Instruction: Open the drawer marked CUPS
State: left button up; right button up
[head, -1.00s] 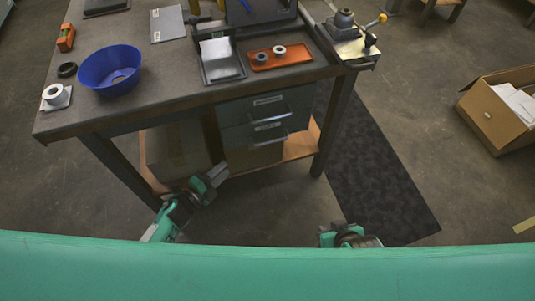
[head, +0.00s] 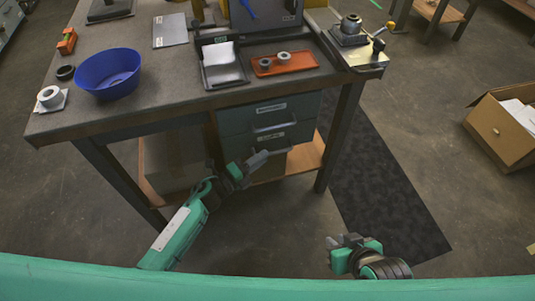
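A grey-green drawer unit hangs under the right part of the workbench. Its upper drawer (head: 247,115) and lower drawer (head: 236,137) each have a pale label and a bar handle, and both look closed. The labels are too small to read. My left gripper (head: 260,158) is just below and in front of the lower drawer, near its handle (head: 276,150). I see no clear gap between its fingers, and contact with the handle cannot be told.
The workbench top (head: 190,75) carries a blue bowl (head: 108,75), an orange tray (head: 290,65) and a dark tray (head: 222,75). A bench leg (head: 340,135) stands right of the drawers. A wooden lower shelf (head: 305,160) is below. Open floor lies in front.

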pick_arm(q)
jog(key=shift+x, duration=1.6)
pick_arm(e)
jog(key=shift+w+a, duration=0.1)
jog(key=shift+a, duration=0.1)
jog(key=shift+f, duration=0.1)
pick_arm(q)
grip_shut()
